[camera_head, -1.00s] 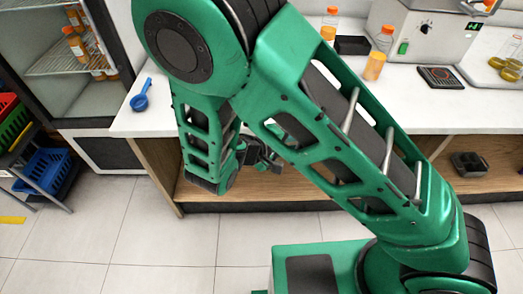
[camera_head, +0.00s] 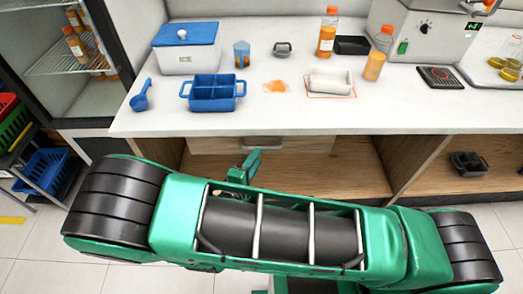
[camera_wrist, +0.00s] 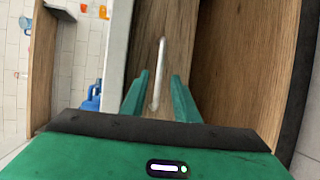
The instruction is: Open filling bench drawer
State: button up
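The filling bench drawer (camera_head: 312,146) has a wooden front under the white worktop, left of centre in the head view, and looks closed. Its pale bar handle (camera_head: 262,143) is on that front. In the wrist view the handle (camera_wrist: 162,55) runs up and down the picture on the drawer front (camera_wrist: 181,25). My gripper (camera_wrist: 161,77) is open, with one green finger on each side of the handle in the picture. I cannot tell whether they touch it. In the head view my gripper (camera_head: 245,165) is just below the drawer front, partly hidden by my arm.
The worktop (camera_head: 300,122) carries a blue divided tray (camera_head: 214,103), a blue-lidded white box (camera_head: 187,58), a blue scoop (camera_head: 140,96) and juice bottles (camera_head: 327,38). An open wooden shelf (camera_head: 330,183) lies below the drawer. A fridge (camera_head: 100,95) stands at the left.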

jog(key=shift+x, duration=2.6)
jog(key=shift+c, duration=0.7)
grip_shut()
